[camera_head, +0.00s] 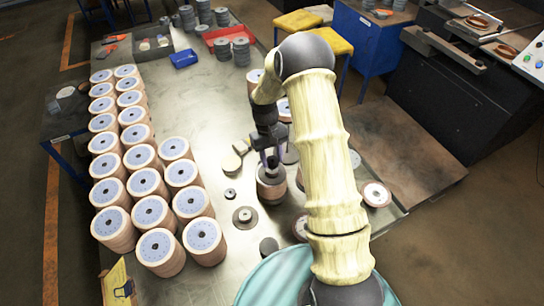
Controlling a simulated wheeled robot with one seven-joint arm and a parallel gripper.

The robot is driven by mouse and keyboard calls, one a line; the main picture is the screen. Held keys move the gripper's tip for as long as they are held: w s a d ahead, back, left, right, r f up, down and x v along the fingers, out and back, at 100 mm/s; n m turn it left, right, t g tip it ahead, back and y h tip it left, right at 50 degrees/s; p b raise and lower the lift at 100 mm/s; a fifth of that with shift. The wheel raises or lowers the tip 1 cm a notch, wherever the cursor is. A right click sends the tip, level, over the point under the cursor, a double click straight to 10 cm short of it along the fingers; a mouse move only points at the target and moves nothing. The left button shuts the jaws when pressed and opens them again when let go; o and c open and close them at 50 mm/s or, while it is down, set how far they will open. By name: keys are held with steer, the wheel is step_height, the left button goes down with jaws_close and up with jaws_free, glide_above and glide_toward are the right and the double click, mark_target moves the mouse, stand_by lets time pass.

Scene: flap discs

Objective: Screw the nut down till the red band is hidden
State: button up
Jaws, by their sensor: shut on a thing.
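My gripper (270,166) points down over a short brown stack of discs (271,190) near the middle of the table. Its fingers are shut at the top of this stack, on what appears to be the nut. The fingers cover the nut, so its outline is not clear. I cannot make out a red band here; the view is too small and my gripper is in front. My pale arm crosses the picture to the right of the stack and hides part of the table.
Tall stacks of flap discs (150,212) fill the table's left side. A blue tray (183,58) and a red tray (228,40) stand at the back. Bare tabletop (200,110) lies left of the gripper.

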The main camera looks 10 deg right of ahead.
steer(key=shift+f+b, duration=0.75)
steer(key=shift+f, duration=0.5)
stand_by(1.0)
steer(key=o, duration=1.1)
steer(key=shift+c, duration=0.2)
steer(key=shift+w+r, duration=0.1)
steer(key=d+b+v, duration=0.1)
steer(key=b+v, duration=0.3)
steer(key=v, duration=1.3)
steer(key=shift+a+b, duration=0.4)
steer(key=shift+a, duration=0.1)
steer(key=shift+r, duration=0.15)
